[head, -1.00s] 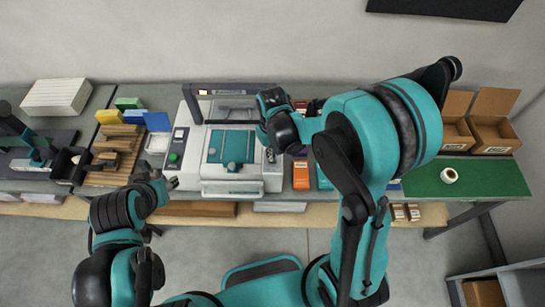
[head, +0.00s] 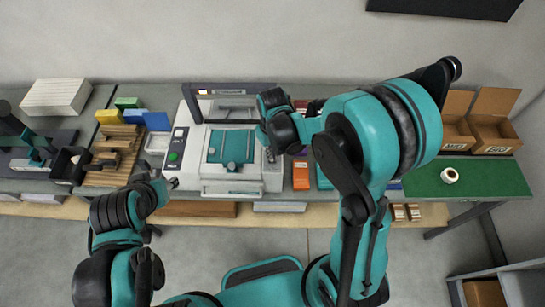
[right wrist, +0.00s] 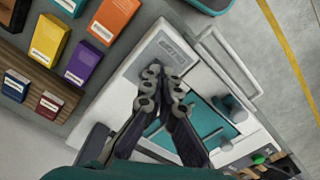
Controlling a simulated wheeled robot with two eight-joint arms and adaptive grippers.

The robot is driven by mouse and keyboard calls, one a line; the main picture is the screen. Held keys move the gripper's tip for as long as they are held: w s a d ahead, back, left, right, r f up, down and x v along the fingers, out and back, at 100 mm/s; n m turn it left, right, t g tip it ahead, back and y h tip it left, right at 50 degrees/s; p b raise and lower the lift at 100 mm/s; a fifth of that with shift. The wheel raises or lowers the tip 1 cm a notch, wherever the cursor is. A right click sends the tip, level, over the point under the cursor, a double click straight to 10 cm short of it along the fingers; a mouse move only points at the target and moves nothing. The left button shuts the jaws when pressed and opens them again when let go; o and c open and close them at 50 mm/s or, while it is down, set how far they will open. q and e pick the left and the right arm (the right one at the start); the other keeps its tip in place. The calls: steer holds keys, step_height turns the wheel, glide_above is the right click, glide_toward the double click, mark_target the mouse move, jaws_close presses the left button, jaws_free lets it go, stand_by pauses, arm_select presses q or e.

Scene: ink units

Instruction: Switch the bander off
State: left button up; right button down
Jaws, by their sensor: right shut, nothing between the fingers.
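The bander is probably the white machine (head: 272,184) with a teal plate (head: 231,146) on its top, standing on the bench in the middle of the head view. A green button (head: 173,156) is on its left panel; green also shows in the right wrist view (right wrist: 258,158). My right gripper (head: 269,153) is over the machine's right side, away from that button. In the right wrist view its fingers (right wrist: 162,78) are together and empty, near a grey label plate. My left gripper (head: 172,183) is at the machine's front left corner; its finger opening is unclear.
A dark frame (head: 235,87) rises at the machine's back. Wooden slats (head: 112,155) lie to its left. An orange box (head: 301,176) stands close on its right. A green mat (head: 480,177) with a tape roll (head: 449,176) and open cartons (head: 494,125) are farther right.

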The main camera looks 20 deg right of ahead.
steer(key=shift+f+b, duration=1)
steer(key=shift+f, duration=0.25)
steer(key=shift+s+r, duration=0.1)
steer(key=shift+s, duration=0.1)
steer(key=shift+w+r+p, duration=0.2)
steer(key=shift+r+p, duration=0.3)
steer(key=shift+p, duration=0.05)
step_height(320, 180, up, 6)
steer(key=p, duration=0.3)
steer(key=shift+f+p, duration=0.25)
steer(key=shift+p, duration=0.1)
steer(key=shift+r, duration=0.25)
